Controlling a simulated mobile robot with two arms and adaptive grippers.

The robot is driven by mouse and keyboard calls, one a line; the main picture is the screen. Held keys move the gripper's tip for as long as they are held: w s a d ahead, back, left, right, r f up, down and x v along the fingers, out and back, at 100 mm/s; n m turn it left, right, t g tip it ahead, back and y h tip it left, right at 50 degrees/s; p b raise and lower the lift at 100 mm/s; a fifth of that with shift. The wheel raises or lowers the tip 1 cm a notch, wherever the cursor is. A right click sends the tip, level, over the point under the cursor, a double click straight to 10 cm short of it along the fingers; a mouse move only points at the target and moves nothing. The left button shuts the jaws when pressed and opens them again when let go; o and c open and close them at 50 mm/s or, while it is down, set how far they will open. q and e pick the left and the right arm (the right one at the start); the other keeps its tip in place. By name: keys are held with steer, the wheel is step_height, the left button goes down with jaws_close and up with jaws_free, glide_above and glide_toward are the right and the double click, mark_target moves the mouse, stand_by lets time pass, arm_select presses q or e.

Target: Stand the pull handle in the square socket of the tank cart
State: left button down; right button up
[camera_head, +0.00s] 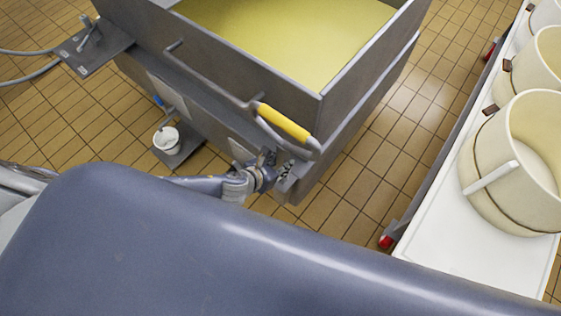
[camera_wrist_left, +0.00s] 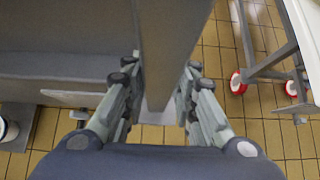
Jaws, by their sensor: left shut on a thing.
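The tank cart (camera_head: 225,58) is a grey rectangular tank of yellow liquid at the top of the head view. The pull handle, with a yellow grip (camera_head: 283,122) and grey bar, shows by its near right corner. My left gripper (camera_head: 277,170) is just below the grip, shut on the handle; the gripped part is mostly hidden. In the left wrist view the fingers (camera_wrist_left: 160,95) stand on both sides of a grey upright piece (camera_wrist_left: 172,45); I cannot tell how much is handle or cart. The square socket is not clearly visible. My right gripper is out of view.
A white cart (camera_head: 445,232) with several cream tubs and red wheels stands at the right. A small white pot (camera_head: 166,141) sits on a low plate left of the gripper. Tiled floor (camera_head: 375,150) is free between the carts. My blue-grey body fills the bottom.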

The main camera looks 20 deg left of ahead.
arm_select(q)
steer(key=shift+w+f+b, duration=0.1)
steer(key=shift+f+b, duration=1.35)
steer(key=shift+f, duration=0.75)
steer(key=c, duration=1.3)
jaws_free()
steer(key=shift+o, duration=0.5)
steer(key=shift+s+f, duration=0.2)
steer(key=shift+s, duration=0.05)
steer(key=v, duration=1.2)
steer(key=shift+w+r, duration=0.15)
